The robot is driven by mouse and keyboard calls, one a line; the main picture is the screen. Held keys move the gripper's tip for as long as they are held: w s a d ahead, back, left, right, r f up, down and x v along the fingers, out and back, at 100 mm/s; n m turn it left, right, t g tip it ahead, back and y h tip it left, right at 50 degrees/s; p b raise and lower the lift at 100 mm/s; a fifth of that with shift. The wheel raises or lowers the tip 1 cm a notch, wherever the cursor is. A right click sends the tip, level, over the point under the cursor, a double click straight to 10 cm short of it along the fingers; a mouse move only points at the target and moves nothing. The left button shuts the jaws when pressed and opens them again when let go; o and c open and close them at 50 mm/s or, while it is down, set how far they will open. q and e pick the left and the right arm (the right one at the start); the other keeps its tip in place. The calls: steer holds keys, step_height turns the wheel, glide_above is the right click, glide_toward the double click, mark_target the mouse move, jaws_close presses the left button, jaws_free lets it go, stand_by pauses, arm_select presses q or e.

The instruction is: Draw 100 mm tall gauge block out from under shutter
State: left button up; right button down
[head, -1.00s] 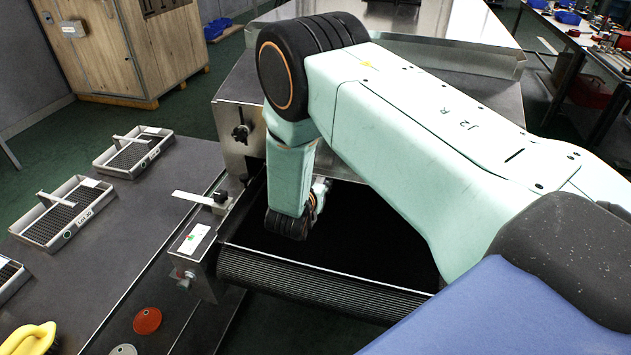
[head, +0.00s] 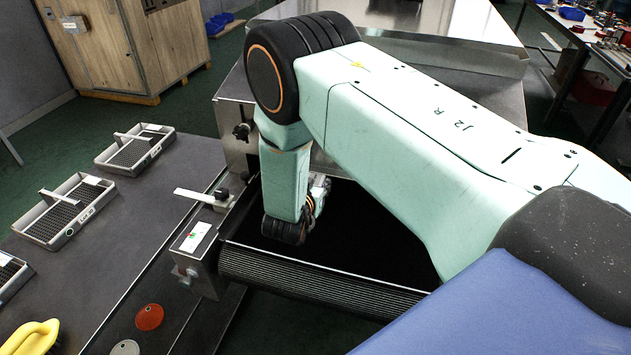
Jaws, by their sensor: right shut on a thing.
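My right arm reaches across from the right, over the black belt (head: 345,245) at the dryer's mouth. Only a small part of my right gripper (head: 319,190) shows behind the wrist, low over the belt. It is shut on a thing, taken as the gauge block. The gauge block itself is hidden behind my arm. The shutter cannot be made out; my arm covers most of the opening in the dryer's steel housing (head: 228,127). My left gripper is not in view.
A control box (head: 196,243) and a flat metal arm with a knob (head: 204,197) stand left of the belt. A wooden cabinet (head: 140,50) stands behind.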

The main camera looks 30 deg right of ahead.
steer(key=shift+s+a+f, duration=0.15)
steer(key=shift+s+a, duration=0.1)
steer(key=shift+s, duration=0.05)
steer(key=shift+s+a+r, duration=0.2)
steer(key=shift+a, duration=0.25)
steer(key=shift+s+f+p, duration=0.1)
steer(key=shift+s+p, duration=0.1)
steer(key=shift+p, duration=0.1)
steer(key=shift+s+a, duration=0.35)
steer(key=shift+a, duration=0.15)
steer(key=shift+s+a, duration=0.15)
steer(key=shift+s+a+p, duration=0.2)
steer(key=shift+a+p, duration=0.05)
steer(key=shift+p, duration=0.1)
